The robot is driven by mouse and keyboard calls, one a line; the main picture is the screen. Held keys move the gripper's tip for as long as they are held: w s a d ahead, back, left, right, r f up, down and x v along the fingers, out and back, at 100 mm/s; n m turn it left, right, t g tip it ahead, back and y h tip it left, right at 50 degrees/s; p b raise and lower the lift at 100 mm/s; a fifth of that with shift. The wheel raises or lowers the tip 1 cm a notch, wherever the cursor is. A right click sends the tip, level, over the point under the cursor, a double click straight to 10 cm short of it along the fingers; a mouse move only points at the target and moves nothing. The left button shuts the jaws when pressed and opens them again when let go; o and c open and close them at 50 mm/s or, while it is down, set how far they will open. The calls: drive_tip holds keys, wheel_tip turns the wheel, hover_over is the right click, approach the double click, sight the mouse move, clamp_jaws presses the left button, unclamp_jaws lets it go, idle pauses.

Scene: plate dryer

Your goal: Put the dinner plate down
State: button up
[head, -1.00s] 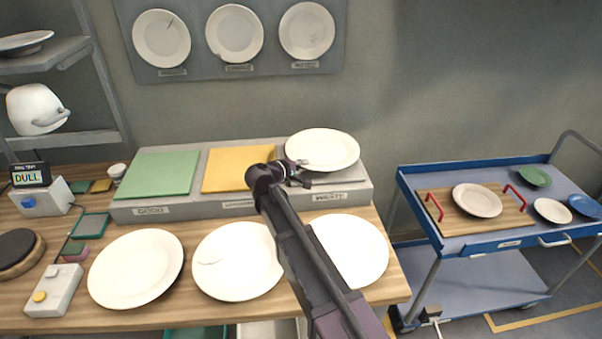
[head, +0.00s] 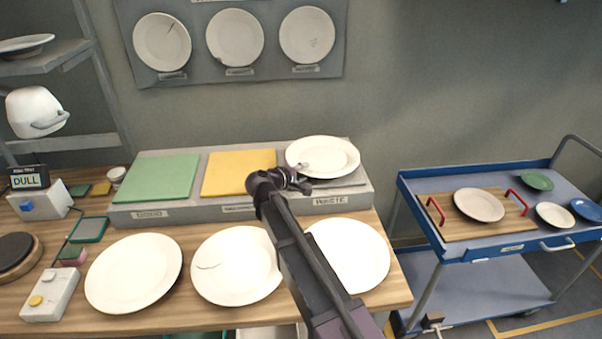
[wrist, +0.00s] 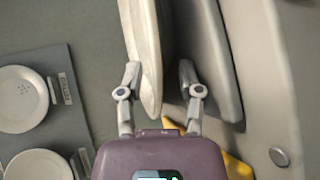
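The white dinner plate (head: 328,150) is over the grey pad (head: 345,183) at the right end of the long stand, above the label reading WASTE. In the wrist view the plate (wrist: 145,50) shows edge-on, with a narrow gap to the grey slab (wrist: 215,60) beside it. My gripper (head: 303,179) is at the plate's near left rim. In the wrist view my gripper (wrist: 160,80) is open around the rim: one finger lies against the plate, and a gap shows before the other finger. Whether the plate's base touches the pad is hidden.
The stand also has a green pad (head: 155,178) and a yellow pad (head: 238,172), both empty. Three white plates (head: 133,272) lie along the front of the wooden table, one partly behind my arm. A blue cart (head: 480,245) with several plates stands at right.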

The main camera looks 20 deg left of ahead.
drive_tip(key=shift+r, duration=0.15)
drive_tip(key=p+v, duration=0.4)
drive_tip(key=v, duration=0.8)
idle(0.9)
drive_tip(key=w+d+f+m+g, duration=0.2)
drive_tip(key=d, duration=0.7)
drive_tip(key=w+d+f+m+g+h, duration=0.1)
drive_tip(key=d+f+m+g, duration=0.1)
drive_tip(key=d, duration=0.8)
drive_tip(key=w+d+f+m+g, duration=0.2)
drive_tip(key=d+f+g, duration=0.1)
drive_tip(key=d, duration=0.6)
drive_tip(key=shift+w+d+f+m+h, duration=0.2)
drive_tip(key=shift+w+f+m+h, duration=0.1)
drive_tip(key=shift+m+h, duration=0.1)
drive_tip(key=s+d+f+m+g+y, duration=0.1)
drive_tip(key=s+d+m+g+y, duration=0.1)
drive_tip(key=d, duration=0.6)
drive_tip(key=s+d+f+m+g+y, duration=0.2)
drive_tip(key=s+d, duration=0.3)
drive_tip(key=d, duration=0.4)
drive_tip(key=s+d+f+m+g+y, duration=0.1)
drive_tip(key=s+d+m, duration=0.3)
drive_tip(key=d, duration=0.4)
drive_tip(key=shift+d+f+m+g+y, duration=0.3)
drive_tip(key=shift+d+f+g+y, duration=0.15)
drive_tip(key=shift+g, duration=0.35)
